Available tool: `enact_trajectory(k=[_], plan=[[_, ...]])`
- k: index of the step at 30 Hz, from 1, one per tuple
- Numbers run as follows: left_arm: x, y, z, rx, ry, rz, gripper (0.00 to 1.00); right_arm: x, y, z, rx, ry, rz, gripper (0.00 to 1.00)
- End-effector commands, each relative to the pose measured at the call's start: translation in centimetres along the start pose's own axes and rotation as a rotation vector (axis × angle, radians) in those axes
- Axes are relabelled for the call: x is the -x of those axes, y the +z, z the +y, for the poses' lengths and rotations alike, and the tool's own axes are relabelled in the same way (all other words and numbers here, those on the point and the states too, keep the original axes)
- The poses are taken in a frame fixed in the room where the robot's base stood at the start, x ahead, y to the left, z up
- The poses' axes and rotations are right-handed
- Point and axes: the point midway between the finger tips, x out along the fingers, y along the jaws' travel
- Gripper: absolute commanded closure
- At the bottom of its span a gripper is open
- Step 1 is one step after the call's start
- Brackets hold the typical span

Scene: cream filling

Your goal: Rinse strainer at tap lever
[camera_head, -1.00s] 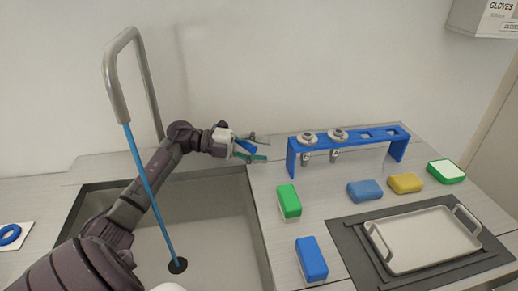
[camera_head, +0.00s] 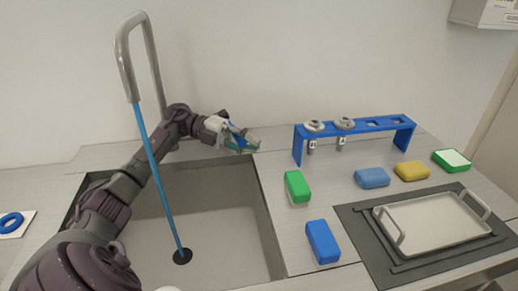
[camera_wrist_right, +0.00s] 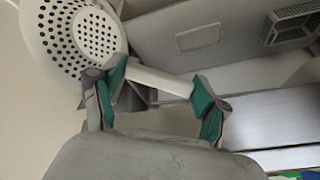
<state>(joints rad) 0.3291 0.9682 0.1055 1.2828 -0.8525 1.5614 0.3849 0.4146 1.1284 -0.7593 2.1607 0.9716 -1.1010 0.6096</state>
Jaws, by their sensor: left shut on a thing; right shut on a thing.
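The tap spout (camera_head: 131,52) arches over the sink (camera_head: 222,215). A blue stream of water (camera_head: 158,178) falls from it straight to the drain (camera_head: 182,257). My left gripper (camera_head: 243,140) is behind the sink's back right corner, shut on the small blue tap lever (camera_head: 236,129), which its fingers mostly hide. In the right wrist view, the white strainer (camera_wrist_right: 80,35) with its round holes is at the upper left. My right gripper (camera_wrist_right: 162,92) is shut on its pale handle (camera_wrist_right: 158,80). The right gripper is not visible in the head view; only a pale edge shows at its bottom.
Right of the sink stand a green sponge (camera_head: 297,187) and a blue sponge (camera_head: 322,242). Farther right are a blue rack (camera_head: 362,128) holding two metal parts, more sponges, and a metal tray (camera_head: 432,222) on a dark mat. A blue ring (camera_head: 11,224) lies at the far left.

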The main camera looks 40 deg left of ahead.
Motion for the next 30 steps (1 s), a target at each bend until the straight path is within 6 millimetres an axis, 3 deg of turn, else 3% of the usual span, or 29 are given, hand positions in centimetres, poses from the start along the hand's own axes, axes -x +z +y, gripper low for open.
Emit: enact_trajectory(k=[6, 15, 16, 21, 30], plan=[[1.6, -1.4, 0.1, -0.022, 0.012, 0.11, 1.0, -1.1, 0.4, 0.2, 0.001, 0.001, 0.004, 0.92], [1.7, -1.5, -0.1, -0.025, 0.009, 0.115, 1.0, -1.0, 0.4, 0.2, 0.001, 0.001, 0.003, 0.92], [1.7, -1.5, -0.2, -0.025, 0.009, 0.115, 0.79, -1.0, 0.4, 0.2, 0.001, 0.001, 0.003, 0.92], [1.7, -1.5, -0.1, -0.024, 0.01, 0.117, 0.54, -1.0, 0.4, 0.2, 0.001, 0.001, 0.003, 0.92], [1.6, -1.6, 0.0, -0.023, 0.012, 0.12, 0.54, -1.0, 0.4, 0.2, 0.001, 0.001, 0.003, 0.92]])
